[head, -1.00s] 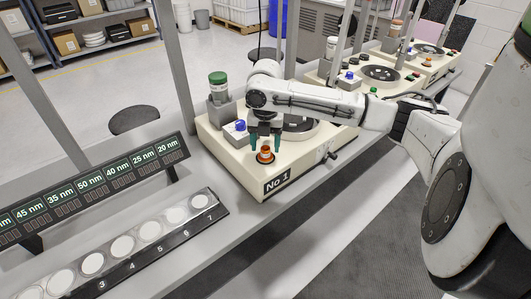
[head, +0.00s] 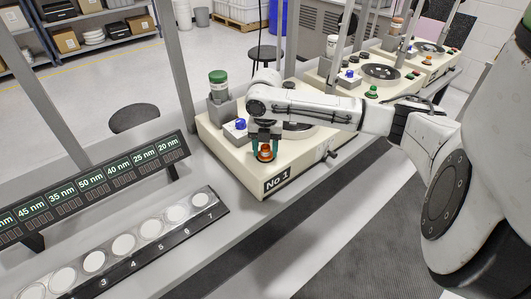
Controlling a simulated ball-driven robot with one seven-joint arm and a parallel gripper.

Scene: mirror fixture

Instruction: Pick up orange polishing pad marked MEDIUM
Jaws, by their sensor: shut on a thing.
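The orange polishing pad (head: 265,153) sits at the front left corner area of the cream machine marked No 1 (head: 230,160). Any MEDIUM marking on it is too small to read. My gripper (head: 265,152) points down with its green fingers on either side of the pad, shut on it. The pad is still at the height of the machine's top, as far as I can tell. The fingers hide part of its sides.
A tray of white discs (head: 122,245) and a display rail (head: 90,190) lie to the left. More machines (head: 380,75) stand behind to the right.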

